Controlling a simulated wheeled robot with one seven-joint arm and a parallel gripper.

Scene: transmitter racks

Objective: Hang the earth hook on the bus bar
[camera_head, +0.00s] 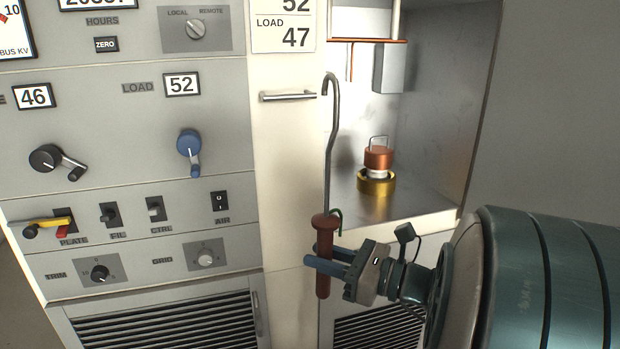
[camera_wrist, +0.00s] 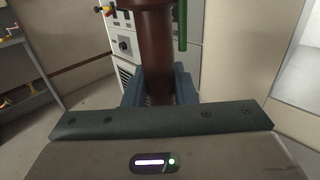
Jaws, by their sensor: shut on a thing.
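The earth hook (camera_head: 331,140) is a grey metal rod with a curved top and a red-brown handle (camera_head: 324,230). My gripper (camera_head: 325,259) is shut on the handle, which also shows between the fingers in the wrist view (camera_wrist: 158,50). The hook stands nearly upright in front of the open compartment's left edge. A green lead (camera_head: 336,222) shows by the handle's top. A copper-coloured horizontal bar (camera_head: 370,41), likely the bus bar, runs across the compartment's upper part. The hook's tip is left of and below this bar, apart from it.
In the compartment, a copper and white tube on a gold ring (camera_head: 376,183) stands on the shelf. A grey box (camera_head: 389,68) hangs beneath the bar. A door handle (camera_head: 288,95) is left of the hook. Panels with knobs and switches (camera_head: 120,150) fill the left.

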